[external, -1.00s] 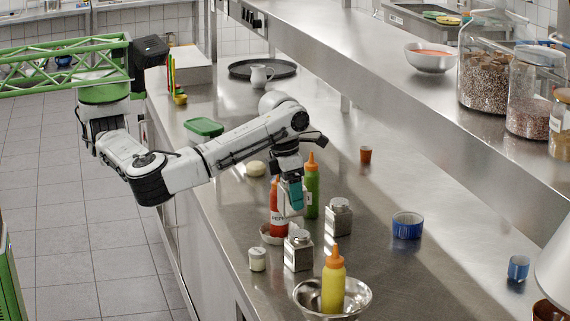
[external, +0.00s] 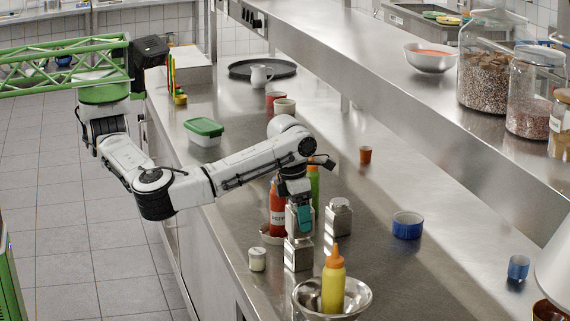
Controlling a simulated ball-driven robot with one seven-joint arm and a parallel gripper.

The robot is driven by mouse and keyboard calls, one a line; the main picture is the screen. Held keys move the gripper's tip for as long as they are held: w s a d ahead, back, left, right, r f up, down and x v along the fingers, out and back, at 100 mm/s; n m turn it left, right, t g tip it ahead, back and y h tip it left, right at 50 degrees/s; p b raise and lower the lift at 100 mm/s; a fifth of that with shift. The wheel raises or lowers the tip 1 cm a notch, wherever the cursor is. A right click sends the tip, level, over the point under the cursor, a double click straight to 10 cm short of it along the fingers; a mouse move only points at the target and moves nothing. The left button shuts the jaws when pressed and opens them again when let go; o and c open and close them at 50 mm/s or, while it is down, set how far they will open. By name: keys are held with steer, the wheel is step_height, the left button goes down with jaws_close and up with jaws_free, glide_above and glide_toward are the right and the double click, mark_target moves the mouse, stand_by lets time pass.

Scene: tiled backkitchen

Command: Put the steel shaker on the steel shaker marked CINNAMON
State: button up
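One steel shaker (external: 293,221) is in my gripper (external: 301,217), upright, with a teal finger pad against its near side. It is directly above a second steel shaker (external: 298,256) that stands on the counter. The held shaker's bottom meets or nearly meets the lower shaker's top; I cannot tell whether it rests there. A third steel shaker (external: 339,218) with a rounded lid stands upright to the right, apart from both. No CINNAMON marking is readable on any of them. My gripper partly covers the held shaker, and the lower one's top is mostly hidden.
A red bottle (external: 276,212) and a green bottle (external: 314,185) stand close behind my gripper. A small white-lidded jar (external: 257,260) is at left, a blue ramekin (external: 407,226) at right.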

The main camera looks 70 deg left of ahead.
steer(key=o, duration=0.4)
steer(key=shift+r, duration=0.1)
steer(key=r, duration=0.4)
steer(key=s+r, duration=0.1)
steer(key=r, duration=0.7)
steer(key=shift+s, duration=0.4)
